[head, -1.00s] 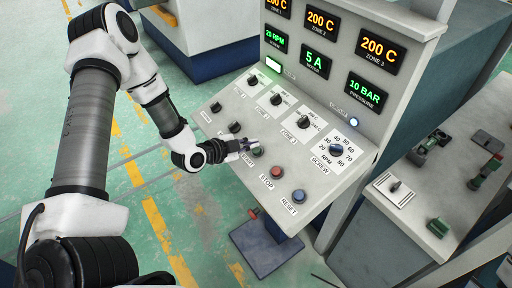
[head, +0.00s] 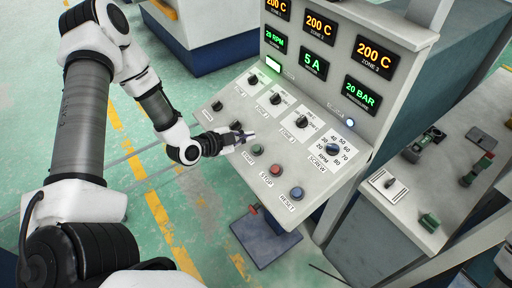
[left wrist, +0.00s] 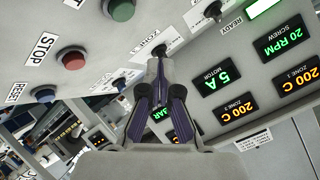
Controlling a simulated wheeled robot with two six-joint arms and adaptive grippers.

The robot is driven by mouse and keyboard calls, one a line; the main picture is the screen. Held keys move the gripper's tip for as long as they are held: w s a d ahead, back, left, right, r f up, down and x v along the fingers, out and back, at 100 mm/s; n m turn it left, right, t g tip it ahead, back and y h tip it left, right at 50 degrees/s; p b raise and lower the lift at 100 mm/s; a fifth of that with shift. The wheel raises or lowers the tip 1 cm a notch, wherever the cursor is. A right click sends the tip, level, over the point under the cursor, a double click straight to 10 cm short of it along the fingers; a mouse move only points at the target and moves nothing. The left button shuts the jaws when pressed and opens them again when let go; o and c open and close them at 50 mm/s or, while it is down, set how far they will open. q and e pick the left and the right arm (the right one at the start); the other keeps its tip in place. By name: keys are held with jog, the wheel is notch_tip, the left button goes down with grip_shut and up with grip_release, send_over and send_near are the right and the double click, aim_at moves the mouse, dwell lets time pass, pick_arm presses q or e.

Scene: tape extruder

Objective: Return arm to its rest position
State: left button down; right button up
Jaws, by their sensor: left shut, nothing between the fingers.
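My left arm (head: 86,110) comes in from the left in the head view and reaches to the grey control panel (head: 232,165). My left gripper (head: 250,136) is shut and empty, just above the green button (head: 257,149). In the left wrist view its closed fingertips (left wrist: 160,65) point at the panel face with nothing between them. That view also shows the green button (left wrist: 120,9) and the red STOP button (left wrist: 72,58) beside the fingers. Whether the tips touch the panel cannot be told. My right gripper is not in view.
Lit displays (head: 315,61) stand above. A grey bench (head: 440,185) stands right. Green floor (head: 190,215) is open at left.

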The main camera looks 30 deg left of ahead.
pick_arm(q)
jog(key=s+d+f+n+g, duration=0.1)
jog(key=f, duration=0.1)
jog(key=s+d+f+n+g, duration=0.1)
jog(key=s+f, duration=0.1)
jog(key=s+d+f+n+g, duration=0.1)
jog(key=d+f, duration=0.1)
jog(key=shift+s+g, duration=0.3)
jog(key=shift+s, duration=0.1)
jog(key=s+d+f+n+g+y, duration=0.25)
jog(key=s+f+n+g, duration=0.2)
jog(key=s, duration=0.55)
jog(key=s+d+f+n+g+y, duration=0.1)
jog(key=s+d+f+n+g, duration=0.3)
jog(key=s, duration=0.6)
notch_tip(320, 180, down, 13)
jog(key=s+a+n+b, duration=0.1)
jog(key=s+b, duration=0.1)
jog(key=b, duration=1)
jog(key=shift+s+a, duration=0.15)
jog(key=shift+a, duration=0.2)
